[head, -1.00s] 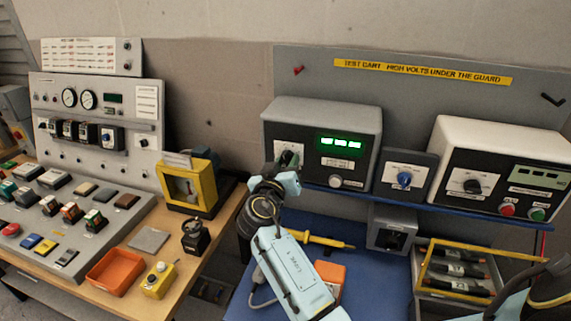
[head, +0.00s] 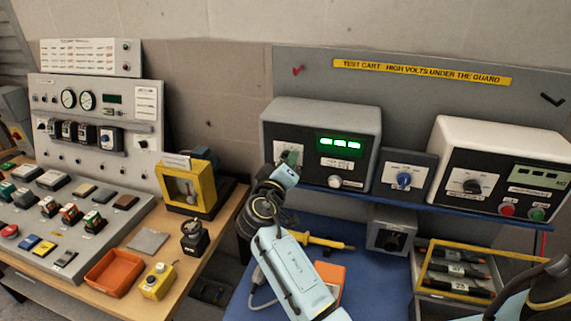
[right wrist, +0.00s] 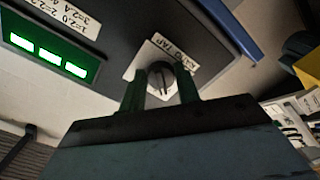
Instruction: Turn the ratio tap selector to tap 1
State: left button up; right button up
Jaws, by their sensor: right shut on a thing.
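The ratio tap selector (right wrist: 160,72) is a round dark knob on a white plate marked "RATIO TAP", seen upside down in the right wrist view. In the head view its plate (head: 284,146) is at the left of the grey meter box (head: 318,110), and the knob is hidden behind my gripper. My right gripper (right wrist: 161,88) is shut on the knob, one dark green finger on each side. It also shows in the head view (head: 290,159). Which tap the knob points at is too small to tell. My left gripper is not in view.
The meter box has a lit green display (head: 341,143) and a white knob (head: 335,182). A blue-knob box (head: 404,172) and a white instrument (head: 500,150) stand to its right. A yellow probe (head: 325,241) and an orange block (head: 331,275) lie on the blue mat below.

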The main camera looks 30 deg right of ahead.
jog(key=shift+n, duration=1)
jog(key=o, duration=1)
jog(key=shift+c, duration=0.2)
jog(key=b+v, duration=0.3)
jog(key=v, duration=1)
jog(key=shift+a, duration=0.2)
jog(key=shift+s, duration=0.15)
